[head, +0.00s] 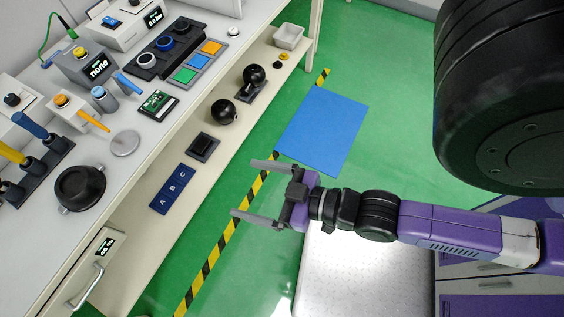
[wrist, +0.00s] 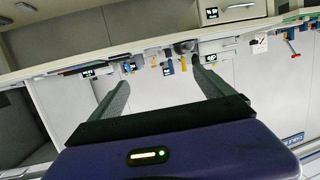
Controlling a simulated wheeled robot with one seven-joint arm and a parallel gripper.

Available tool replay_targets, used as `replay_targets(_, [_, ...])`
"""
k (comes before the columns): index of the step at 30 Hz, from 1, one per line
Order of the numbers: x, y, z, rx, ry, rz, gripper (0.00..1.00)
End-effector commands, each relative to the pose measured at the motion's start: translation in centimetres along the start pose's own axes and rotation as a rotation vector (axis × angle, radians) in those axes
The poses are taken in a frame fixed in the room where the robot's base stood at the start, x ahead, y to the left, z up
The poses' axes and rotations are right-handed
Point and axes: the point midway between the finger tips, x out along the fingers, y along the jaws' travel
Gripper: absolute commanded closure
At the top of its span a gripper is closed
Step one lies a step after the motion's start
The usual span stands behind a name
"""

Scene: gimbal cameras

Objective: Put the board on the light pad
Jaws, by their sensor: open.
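A small green circuit board (head: 158,103) lies flat on the white bench top, near the bench's front edge. A pale grey round disc (head: 125,143) lies on the bench a little nearer, apart from the board; I cannot tell whether it is the light pad. My gripper (head: 246,188) is open and empty, out over the floor to the right of the bench and clear of the board. In the wrist view, the two fingers (wrist: 162,88) are spread and point toward the bench, with nothing between them. Bench items there are too small to identify the board surely.
A lower shelf (head: 225,137) juts out. A black pot (head: 80,188) stands nearer.

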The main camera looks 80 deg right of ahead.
Motion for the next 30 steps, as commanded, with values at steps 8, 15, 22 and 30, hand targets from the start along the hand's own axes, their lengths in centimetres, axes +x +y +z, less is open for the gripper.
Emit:
replay_targets(8, [-7.1, -2.0, -3.1, -0.017, -0.018, -0.096, 0.08])
replay_targets(15, [-8.0, -2.2, -3.8, -0.019, -0.018, -0.111, 0.08])
replay_targets(22, [-8.0, -2.2, -3.8, -0.019, -0.018, -0.11, 0.08])
replay_targets(30, [-8.0, -2.2, -3.8, -0.019, -0.019, -0.11, 0.08])
